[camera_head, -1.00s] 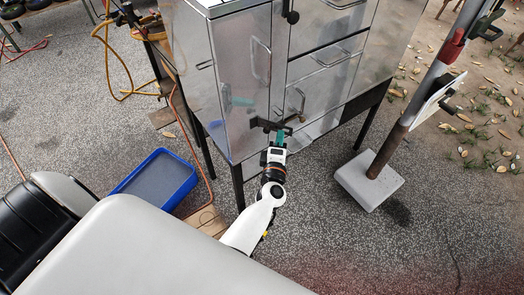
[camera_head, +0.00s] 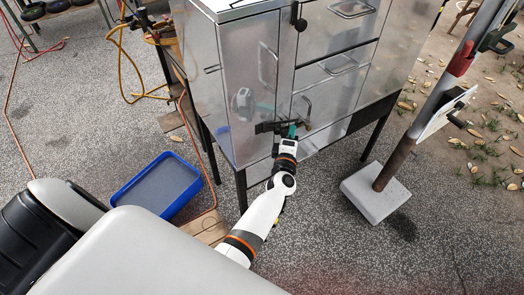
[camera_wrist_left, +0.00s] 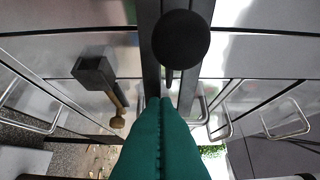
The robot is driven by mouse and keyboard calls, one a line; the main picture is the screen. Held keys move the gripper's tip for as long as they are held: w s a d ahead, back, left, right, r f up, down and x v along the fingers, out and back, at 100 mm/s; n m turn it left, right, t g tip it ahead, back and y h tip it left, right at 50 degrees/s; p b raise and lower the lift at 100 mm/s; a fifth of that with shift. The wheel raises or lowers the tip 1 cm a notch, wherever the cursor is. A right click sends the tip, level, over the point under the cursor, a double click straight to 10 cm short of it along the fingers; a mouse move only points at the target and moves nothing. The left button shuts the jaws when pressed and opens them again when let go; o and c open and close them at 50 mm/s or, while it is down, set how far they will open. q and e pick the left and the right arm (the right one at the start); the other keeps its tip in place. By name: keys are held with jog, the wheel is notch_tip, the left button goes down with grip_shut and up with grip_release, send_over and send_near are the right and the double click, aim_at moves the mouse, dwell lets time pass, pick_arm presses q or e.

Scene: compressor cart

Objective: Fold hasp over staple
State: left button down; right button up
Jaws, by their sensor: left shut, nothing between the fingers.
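The dark hasp (camera_head: 264,127) sits on the steel cabinet's front, near the lower part of the narrow left door. My left gripper (camera_head: 292,130) is just right of it, with green fingers shut and empty. I cannot tell whether they touch the hasp. In the left wrist view, the shut fingers (camera_wrist_left: 163,105) point at a dark upright strip (camera_wrist_left: 150,45) beside a round black knob (camera_wrist_left: 181,38). The staple cannot be made out clearly. My right gripper is out of view.
The steel cabinet (camera_head: 232,90) stands on dark legs and has drawers with bar handles. A blue tray (camera_head: 158,185) lies on the ground at left, near an orange hose. A post in a pale block base (camera_head: 373,193) stands at right. Open paving lies between.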

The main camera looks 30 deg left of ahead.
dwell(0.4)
pick_arm(q)
jog(key=p+v, duration=0.2)
jog(key=v, duration=0.5)
jog(key=shift+s, duration=0.25)
dwell(0.3)
